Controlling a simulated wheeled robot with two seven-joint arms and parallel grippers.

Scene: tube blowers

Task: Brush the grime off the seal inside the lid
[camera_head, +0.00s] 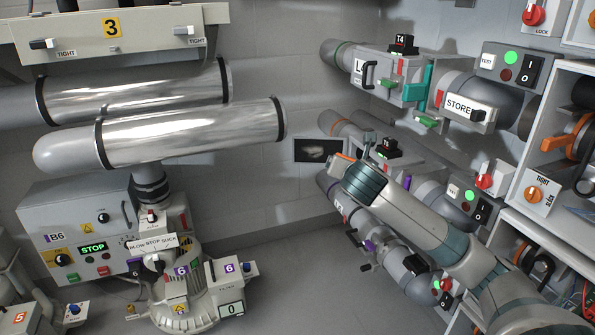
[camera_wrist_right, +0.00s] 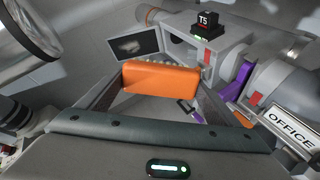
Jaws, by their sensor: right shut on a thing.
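My right gripper (camera_wrist_right: 157,88) is shut on an orange brush (camera_wrist_right: 160,78); pale bristle tips show along its far edge. In the head view the brush (camera_head: 341,156) is a small orange patch at the end of my right arm, in front of the T5 unit. A dark square panel (camera_wrist_right: 133,38) with a pale smear stands just beyond the brush; it also shows in the head view (camera_head: 318,149). I cannot tell whether it is the lid or a screen. The seal and its grime are not clearly visible. My left gripper is out of view.
The grey T5 unit (camera_wrist_right: 180,38) carries a black T5 block (camera_wrist_right: 207,26) and a purple handle (camera_wrist_right: 236,83). An OFFICE pipe label (camera_wrist_right: 290,130) is at the right. The T4 unit (camera_head: 390,75) sits above. A blower (camera_head: 180,295) stands at left; floor between is clear.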

